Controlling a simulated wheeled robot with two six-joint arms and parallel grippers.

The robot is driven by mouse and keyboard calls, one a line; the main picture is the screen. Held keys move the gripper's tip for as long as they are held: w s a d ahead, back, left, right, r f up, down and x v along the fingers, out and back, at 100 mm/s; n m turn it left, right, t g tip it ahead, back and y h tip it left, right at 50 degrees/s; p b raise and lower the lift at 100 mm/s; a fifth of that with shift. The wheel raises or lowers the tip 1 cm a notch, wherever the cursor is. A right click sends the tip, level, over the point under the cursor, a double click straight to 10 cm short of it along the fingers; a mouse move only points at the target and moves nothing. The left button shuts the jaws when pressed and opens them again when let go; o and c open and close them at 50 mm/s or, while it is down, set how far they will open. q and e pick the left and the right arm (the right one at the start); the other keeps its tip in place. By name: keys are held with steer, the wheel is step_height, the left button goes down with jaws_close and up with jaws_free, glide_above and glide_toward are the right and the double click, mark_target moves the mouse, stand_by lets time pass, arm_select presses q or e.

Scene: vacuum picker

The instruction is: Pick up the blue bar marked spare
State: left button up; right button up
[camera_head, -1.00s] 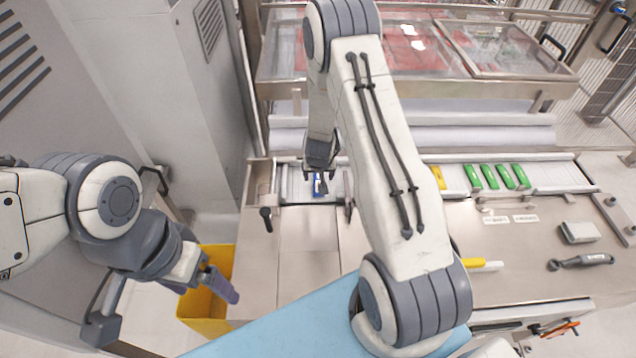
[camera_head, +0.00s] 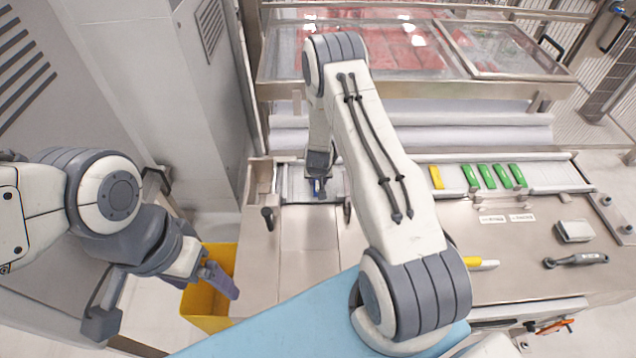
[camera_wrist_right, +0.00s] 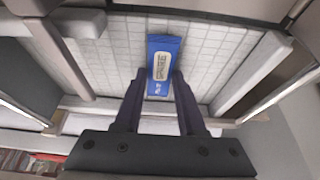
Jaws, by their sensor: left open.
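The blue bar with a pale label, which seems to read "SPARE" (camera_wrist_right: 159,65), lies on a white tiled surface in the right wrist view. My left gripper (camera_head: 222,280) is open and empty, over the yellow bin.
The yellow bin (camera_head: 205,312) stands at the lower left. One yellow bar (camera_head: 436,177) and several green bars (camera_head: 486,176) lie on the strip to the right.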

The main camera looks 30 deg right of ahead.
jaws_close()
steer(key=shift+r, duration=0.1)
